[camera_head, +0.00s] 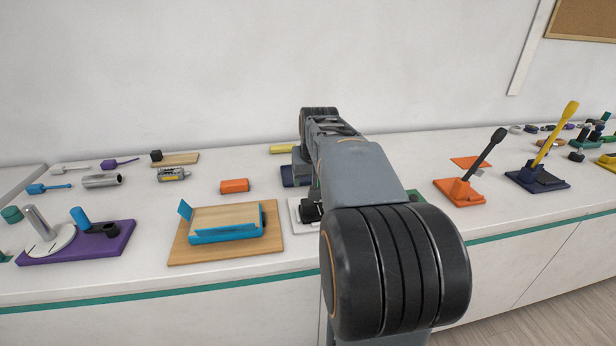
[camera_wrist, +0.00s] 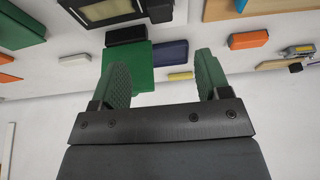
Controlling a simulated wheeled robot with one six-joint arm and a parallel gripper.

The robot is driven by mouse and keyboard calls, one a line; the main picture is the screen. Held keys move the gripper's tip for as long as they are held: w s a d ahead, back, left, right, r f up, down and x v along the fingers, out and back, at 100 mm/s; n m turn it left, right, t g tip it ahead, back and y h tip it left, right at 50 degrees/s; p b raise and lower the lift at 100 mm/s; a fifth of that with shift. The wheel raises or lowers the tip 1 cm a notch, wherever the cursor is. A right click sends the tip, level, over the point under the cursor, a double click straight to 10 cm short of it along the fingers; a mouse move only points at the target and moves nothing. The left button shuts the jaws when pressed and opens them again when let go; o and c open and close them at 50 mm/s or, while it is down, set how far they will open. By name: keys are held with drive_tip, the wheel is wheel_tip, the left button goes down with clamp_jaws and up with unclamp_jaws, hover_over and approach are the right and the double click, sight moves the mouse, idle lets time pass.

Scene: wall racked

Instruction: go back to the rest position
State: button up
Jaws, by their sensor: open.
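My gripper (camera_wrist: 164,85) shows in the wrist view with its two green fingers apart and nothing between them. Beyond the fingers is a green plate (camera_wrist: 128,62) with a black block (camera_wrist: 126,35) at its edge; I cannot tell how far off they are. In the head view my arm reaches out over the white counter (camera_head: 130,275), and my fingertips are hidden behind my arm.
The counter runs along a white wall. Left of my arm are a wooden board with a blue tray (camera_head: 225,236), an orange block (camera_head: 234,186) and a purple base (camera_head: 90,246).

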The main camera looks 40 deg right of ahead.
drive_tip(key=s+a+f+n, duration=0.1)
drive_tip(key=s+a+f, duration=0.2)
drive_tip(key=a, duration=0.4)
drive_tip(key=s+a+f+n+y+p, duration=0.1)
drive_tip(key=s+a+f+n, duration=0.1)
drive_tip(key=s+a, duration=0.3)
drive_tip(key=s+a+f+n+y, duration=0.1)
drive_tip(key=s+a+f+n, duration=0.1)
drive_tip(key=s+a, duration=0.3)
drive_tip(key=a+f, duration=0.1)
drive_tip(key=a, duration=0.3)
drive_tip(key=shift+f+p, duration=0.3)
